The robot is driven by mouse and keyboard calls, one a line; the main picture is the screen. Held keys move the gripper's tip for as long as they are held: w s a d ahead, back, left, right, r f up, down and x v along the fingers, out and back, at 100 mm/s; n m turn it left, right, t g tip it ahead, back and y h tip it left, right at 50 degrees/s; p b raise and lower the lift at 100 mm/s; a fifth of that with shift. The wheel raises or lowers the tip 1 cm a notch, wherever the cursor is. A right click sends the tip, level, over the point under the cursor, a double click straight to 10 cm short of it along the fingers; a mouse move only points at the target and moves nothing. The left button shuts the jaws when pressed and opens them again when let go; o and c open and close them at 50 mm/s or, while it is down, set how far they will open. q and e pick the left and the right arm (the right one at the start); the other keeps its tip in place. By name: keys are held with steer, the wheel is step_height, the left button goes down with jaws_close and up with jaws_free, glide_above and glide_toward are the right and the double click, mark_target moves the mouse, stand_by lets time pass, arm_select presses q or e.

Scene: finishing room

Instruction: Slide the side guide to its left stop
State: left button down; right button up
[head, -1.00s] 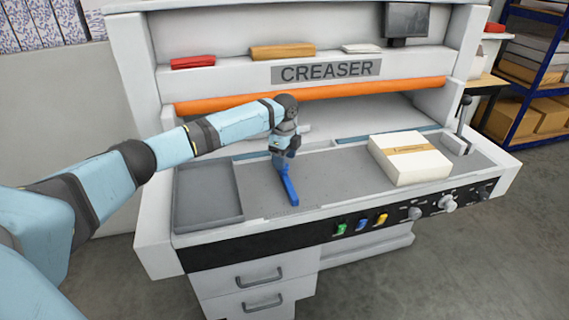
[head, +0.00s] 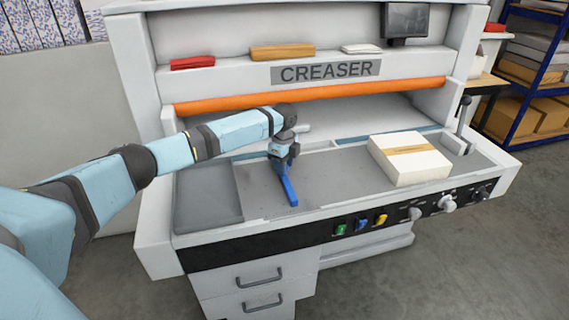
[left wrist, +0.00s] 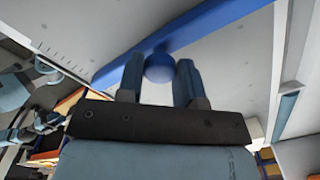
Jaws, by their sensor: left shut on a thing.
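The side guide (head: 289,187) is a blue bar lying front to back across the creaser's grey table, left of the middle. In the left wrist view the blue bar (left wrist: 205,30) runs diagonally, and its round blue knob (left wrist: 159,67) sits between my fingers. My left gripper (head: 281,160) is over the guide and shut on this knob; it also shows in the left wrist view (left wrist: 159,80). The gripper hides the rear part of the bar in the head view. My right gripper is not in view.
A grey recessed tray (head: 208,196) lies at the table's left end, with a strip of bare table between it and the guide. A white stack with a tan band (head: 410,160) stands right of the guide. An orange bar (head: 310,95) spans the machine behind.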

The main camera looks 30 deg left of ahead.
arm_select(q)
steer(key=p, duration=0.7)
glide_above(252, 186)
steer(key=shift+d+r, duration=0.2)
steer(key=shift+d, duration=0.05)
steer(key=shift+a+f, duration=0.1)
steer(key=shift+f, duration=0.2)
steer(key=c, duration=0.8)
jaws_free()
steer(key=shift+s+a, duration=0.1)
steer(key=shift+s, duration=0.1)
steer(key=shift+r, duration=0.2)
steer(key=shift+r, duration=0.35)
step_height(252, 186, up, 13)
steer(key=shift+b, duration=0.55)
